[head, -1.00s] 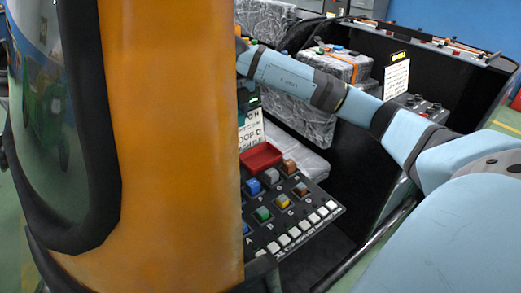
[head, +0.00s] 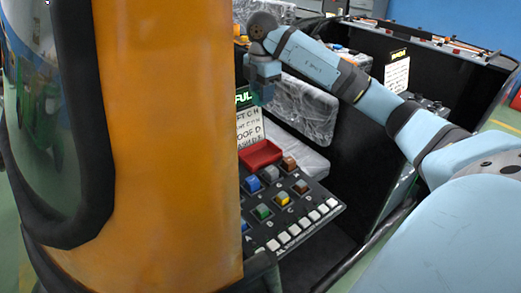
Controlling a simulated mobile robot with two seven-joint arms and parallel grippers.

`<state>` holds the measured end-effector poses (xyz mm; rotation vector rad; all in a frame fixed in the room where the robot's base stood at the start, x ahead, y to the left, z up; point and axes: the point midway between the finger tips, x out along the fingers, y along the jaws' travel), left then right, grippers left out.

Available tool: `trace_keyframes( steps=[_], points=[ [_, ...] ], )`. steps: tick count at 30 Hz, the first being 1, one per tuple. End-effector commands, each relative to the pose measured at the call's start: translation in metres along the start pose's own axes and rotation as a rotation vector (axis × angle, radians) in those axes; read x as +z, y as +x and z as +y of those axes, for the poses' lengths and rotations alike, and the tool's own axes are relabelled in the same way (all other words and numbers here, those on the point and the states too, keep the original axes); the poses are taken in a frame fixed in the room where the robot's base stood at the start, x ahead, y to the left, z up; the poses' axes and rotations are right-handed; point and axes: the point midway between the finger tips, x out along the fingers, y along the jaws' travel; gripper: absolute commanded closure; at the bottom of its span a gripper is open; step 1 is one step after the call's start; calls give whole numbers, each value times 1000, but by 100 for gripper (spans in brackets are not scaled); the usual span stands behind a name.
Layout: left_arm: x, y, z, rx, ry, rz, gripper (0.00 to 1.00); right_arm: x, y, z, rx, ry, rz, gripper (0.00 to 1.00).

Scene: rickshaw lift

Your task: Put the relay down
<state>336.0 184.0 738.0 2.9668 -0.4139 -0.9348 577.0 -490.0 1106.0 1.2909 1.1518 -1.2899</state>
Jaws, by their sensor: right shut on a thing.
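My right gripper (head: 263,88) hangs pointing down over the back of the control panel (head: 322,229), in front of the upper part of a handwritten sign. It is shut on the relay, which is small, dark and hardly to be made out between the fingers. A red tray (head: 260,154) lies below the gripper at the panel's back edge, clearly apart from it. Several coloured blocks sit on the panel, among them a blue one (head: 252,184), a green one (head: 263,212) and a yellow one (head: 283,199). My left gripper is not in view.
A large orange pillar (head: 165,150) hides the panel's left side. The handwritten sign (head: 250,128) stands behind the red tray. Wrapped padded seats (head: 307,108) and a black side wall lie behind and right. The dark floor right of the panel is clear.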

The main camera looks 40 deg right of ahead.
Motion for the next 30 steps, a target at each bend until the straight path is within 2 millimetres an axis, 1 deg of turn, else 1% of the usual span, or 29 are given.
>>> trace_keyframes(
  steps=[1,3,5,6,12,15,18,23,25,30],
  points=[
    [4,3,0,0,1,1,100,-1,14,-1,-5,1,2,90],
    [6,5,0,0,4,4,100,-1,32,-1,-7,3,3,90],
    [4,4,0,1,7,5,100,0,46,-1,-8,2,0,90],
    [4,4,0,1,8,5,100,0,57,-2,-8,2,0,90],
    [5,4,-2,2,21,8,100,0,110,-2,-7,1,1,90],
    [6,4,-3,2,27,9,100,0,131,-1,-6,0,1,90],
    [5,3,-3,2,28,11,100,0,144,-1,-3,-1,0,90],
    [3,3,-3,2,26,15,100,-1,154,-1,-2,-1,1,90],
    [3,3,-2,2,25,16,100,-1,160,-1,-4,0,1,90],
    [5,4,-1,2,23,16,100,-1,186,-1,-4,-1,1,90]
  ],
)
